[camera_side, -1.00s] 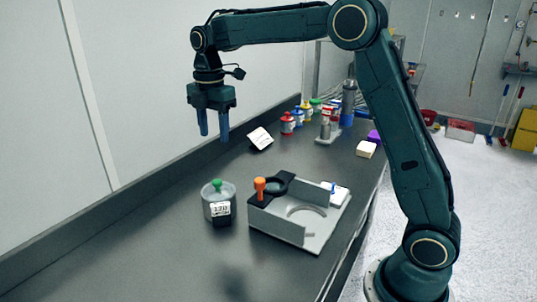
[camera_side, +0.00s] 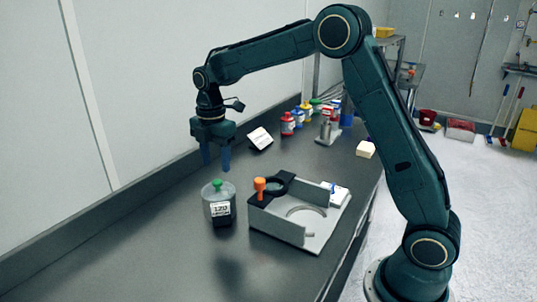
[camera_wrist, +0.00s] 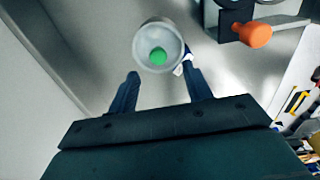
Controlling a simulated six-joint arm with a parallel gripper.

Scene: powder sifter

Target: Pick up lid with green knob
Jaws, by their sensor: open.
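The lid with the green knob (camera_side: 217,184) sits on top of a clear round jar (camera_side: 213,205) with a "120" label, on the dark bench. My gripper (camera_side: 216,167) is open and empty, pointing down above and slightly behind the jar. In the wrist view the green knob (camera_wrist: 158,56) shows near the middle of the round lid (camera_wrist: 153,38). There my gripper's two fingers (camera_wrist: 158,80) stand apart, with the knob beyond their tips and between their lines. A gap between the fingertips and the lid cannot be measured exactly.
A grey sifter fixture (camera_side: 318,235) with an orange knob (camera_side: 260,185) stands right of the jar. A white card stand (camera_side: 260,138) and several coloured bottles (camera_side: 299,117) are farther back. A wall runs along the left. The front left of the bench is clear.

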